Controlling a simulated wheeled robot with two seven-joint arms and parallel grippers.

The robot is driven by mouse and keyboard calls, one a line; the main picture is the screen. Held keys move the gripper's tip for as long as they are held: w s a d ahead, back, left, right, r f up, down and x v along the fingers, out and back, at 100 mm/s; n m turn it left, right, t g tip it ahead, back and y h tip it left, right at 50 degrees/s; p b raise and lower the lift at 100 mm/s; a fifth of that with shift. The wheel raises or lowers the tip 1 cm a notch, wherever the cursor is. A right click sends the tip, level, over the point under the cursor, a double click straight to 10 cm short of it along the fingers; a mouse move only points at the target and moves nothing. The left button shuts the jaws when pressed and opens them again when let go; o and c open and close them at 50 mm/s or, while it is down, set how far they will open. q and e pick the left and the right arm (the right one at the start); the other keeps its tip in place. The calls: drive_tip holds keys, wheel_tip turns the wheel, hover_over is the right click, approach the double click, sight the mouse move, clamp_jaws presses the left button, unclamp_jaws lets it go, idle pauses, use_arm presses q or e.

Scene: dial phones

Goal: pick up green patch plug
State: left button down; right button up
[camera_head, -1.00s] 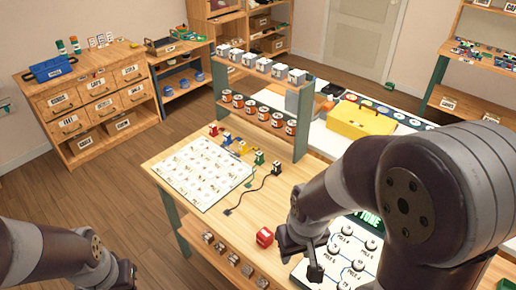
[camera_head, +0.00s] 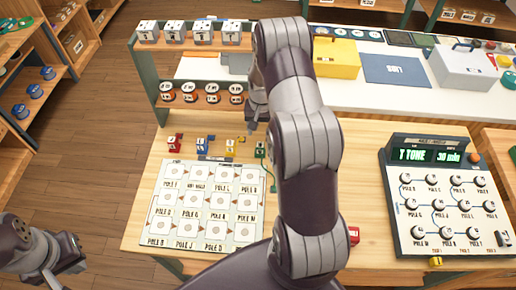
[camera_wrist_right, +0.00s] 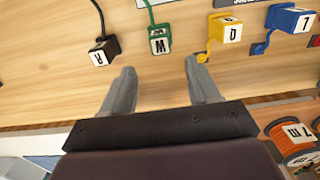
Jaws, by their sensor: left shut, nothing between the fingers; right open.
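The green patch plug (camera_wrist_right: 160,40), marked M, lies on the wooden table with a green cord running from it. In the head view it shows as a small green block (camera_head: 260,150), with my right arm close beside it. My right gripper (camera_wrist_right: 158,74) is open and empty, its two fingers pointing toward the green plug, which sits just beyond the fingertips and between their lines. In the head view the right gripper (camera_head: 257,108) is partly hidden by its own arm. My left gripper (camera_head: 68,254) is shut and empty at the lower left, away from the plugs.
A black plug (camera_wrist_right: 104,50) and a yellow plug (camera_wrist_right: 224,30) flank the green one; a blue plug (camera_wrist_right: 290,20) is farther right. A shelf with orange spools (camera_head: 212,92) stands behind. A pole chart (camera_head: 205,200) and a dial console (camera_head: 447,205) lie on the table.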

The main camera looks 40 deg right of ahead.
sight(260, 145)
drive_tip(key=f, duration=0.2)
drive_tip(key=f+p, duration=0.1)
drive_tip(key=f, duration=0.2)
drive_tip(key=f+p, duration=0.1)
drive_tip(key=f, duration=0.2)
drive_tip(key=shift+s+a+f, duration=0.1)
drive_tip(key=shift+s+a, duration=0.2)
drive_tip(key=shift+a, duration=0.05)
drive_tip(key=shift+f, duration=0.4)
drive_tip(key=c, duration=1)
